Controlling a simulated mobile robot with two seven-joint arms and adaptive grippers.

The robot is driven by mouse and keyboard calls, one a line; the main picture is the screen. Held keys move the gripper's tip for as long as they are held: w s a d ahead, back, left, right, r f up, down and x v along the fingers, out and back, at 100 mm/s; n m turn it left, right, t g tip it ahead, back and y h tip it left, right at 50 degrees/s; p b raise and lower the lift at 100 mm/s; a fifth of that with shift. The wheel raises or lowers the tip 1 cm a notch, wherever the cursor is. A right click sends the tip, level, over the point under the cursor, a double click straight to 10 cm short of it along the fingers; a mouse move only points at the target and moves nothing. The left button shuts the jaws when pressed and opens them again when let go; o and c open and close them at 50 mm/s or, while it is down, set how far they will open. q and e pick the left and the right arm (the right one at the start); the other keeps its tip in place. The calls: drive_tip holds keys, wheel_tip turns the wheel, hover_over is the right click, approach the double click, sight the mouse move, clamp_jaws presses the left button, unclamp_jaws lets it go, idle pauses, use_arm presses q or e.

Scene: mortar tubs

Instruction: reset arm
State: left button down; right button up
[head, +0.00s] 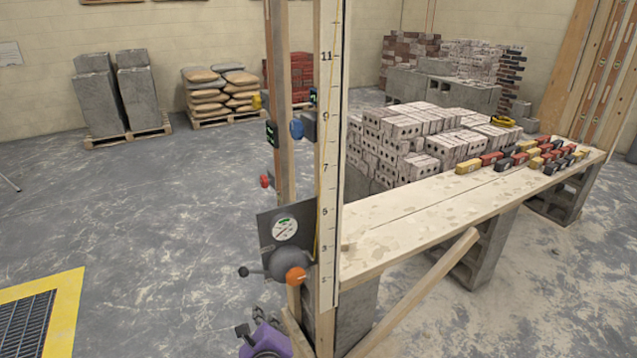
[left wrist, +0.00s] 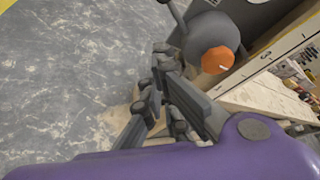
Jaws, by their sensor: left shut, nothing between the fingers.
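My left gripper (head: 262,318) shows at the bottom of the head view, with a purple body and dark grey fingers. It is low, just below the wooden post with the gauge panel. In the left wrist view the left gripper (left wrist: 164,62) has its dark fingers together with nothing between them. Close by its fingertips in that view is a grey knob with an orange cap (left wrist: 217,60). This knob also shows in the head view (head: 294,274). Whether the fingers touch it I cannot tell. My right gripper is in neither view.
A post with a numbered scale (head: 328,150) carries a dial panel (head: 270,230) and a lever. A plank bench (head: 400,235) on concrete blocks extends right, with small coloured blocks at its far end. A slanted wooden brace (head: 415,290) stands below.

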use_arm(q)
drive_tip(key=s+d+f+n+g+h+p, duration=0.1)
drive_tip(key=s+d+f+n+h, duration=0.15)
drive_tip(key=s+n, duration=0.4)
drive_tip(key=s+d+f+n+g+h, duration=0.1)
drive_tip(key=s+d+n+h, duration=0.15)
drive_tip(key=s+n, duration=0.4)
drive_tip(key=s+a+f+n+g+p, duration=0.1)
drive_tip(key=s+n, duration=0.4)
drive_tip(key=s, duration=0.8)
drive_tip(key=s+a+f+n+g+p, duration=0.1)
drive_tip(key=s+a+f+n, duration=0.3)
drive_tip(key=s, duration=0.9)
drive_tip(key=shift+a+n+g+p, duration=0.35)
drive_tip(key=shift+n+g, duration=0.05)
drive_tip(key=shift+n, duration=0.4)
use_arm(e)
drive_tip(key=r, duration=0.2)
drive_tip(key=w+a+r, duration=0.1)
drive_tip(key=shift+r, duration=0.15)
use_arm(q)
drive_tip(key=shift+s+f, duration=0.1)
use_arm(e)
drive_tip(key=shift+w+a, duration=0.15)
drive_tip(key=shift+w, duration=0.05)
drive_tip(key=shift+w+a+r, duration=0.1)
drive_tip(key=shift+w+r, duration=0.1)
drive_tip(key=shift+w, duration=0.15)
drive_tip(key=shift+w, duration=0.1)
